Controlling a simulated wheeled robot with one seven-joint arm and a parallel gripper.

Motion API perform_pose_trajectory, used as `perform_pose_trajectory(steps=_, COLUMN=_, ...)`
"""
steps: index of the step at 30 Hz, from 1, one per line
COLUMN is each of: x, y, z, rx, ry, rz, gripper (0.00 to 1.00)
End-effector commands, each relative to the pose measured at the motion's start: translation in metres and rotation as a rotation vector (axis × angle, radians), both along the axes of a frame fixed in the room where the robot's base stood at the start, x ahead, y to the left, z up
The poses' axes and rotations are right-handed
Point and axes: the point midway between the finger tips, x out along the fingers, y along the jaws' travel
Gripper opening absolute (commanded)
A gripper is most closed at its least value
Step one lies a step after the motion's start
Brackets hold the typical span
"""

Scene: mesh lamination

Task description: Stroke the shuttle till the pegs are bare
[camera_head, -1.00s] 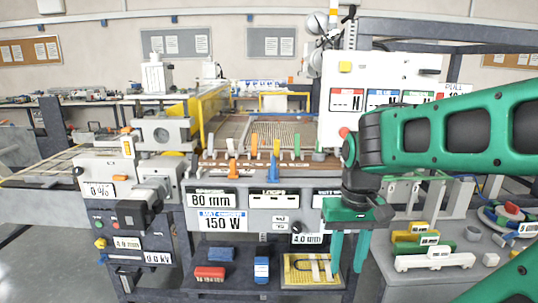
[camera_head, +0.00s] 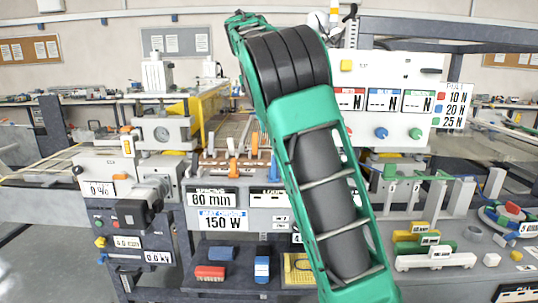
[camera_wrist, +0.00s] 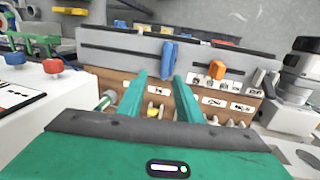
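In the wrist view my gripper (camera_wrist: 160,90) is open, its two green fingers apart with no object held between them. A blue upright handle (camera_wrist: 169,54) stands in a slotted grey rail just beyond the fingertips. An orange handle (camera_wrist: 217,70) is to its right. Several pale pegs (camera_wrist: 213,120) line a brown strip below, partly hidden by the fingers; a small yellow piece (camera_wrist: 153,112) is among them. I cannot tell which part is the shuttle. In the head view the orange handle (camera_head: 233,168) shows on the machine front; my arm hides much of the peg row and my gripper is out of sight.
A white panel (camera_head: 420,75) with coloured knobs stands at the right. A side bench holds a white block (camera_head: 435,262) and yellow and green pieces. Red (camera_head: 210,272) and blue blocks lie on the lower shelf. A dial unit (camera_head: 162,135) stands at the left.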

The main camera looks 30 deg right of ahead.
Motion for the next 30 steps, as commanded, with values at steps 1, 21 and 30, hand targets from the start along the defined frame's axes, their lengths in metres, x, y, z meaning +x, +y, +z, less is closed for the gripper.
perform_pose_trajectory(steps=1, x=0.006, y=0.006, z=0.003, rx=-0.008, ry=-0.002, rz=0.004, gripper=0.33)
perform_pose_trajectory(steps=21, x=0.001, y=-0.002, z=-0.073, rx=-0.012, ry=-0.004, rz=0.006, gripper=0.33)
perform_pose_trajectory(steps=30, x=-0.001, y=-0.006, z=-0.096, rx=-0.014, ry=-0.004, rz=0.006, gripper=0.33)
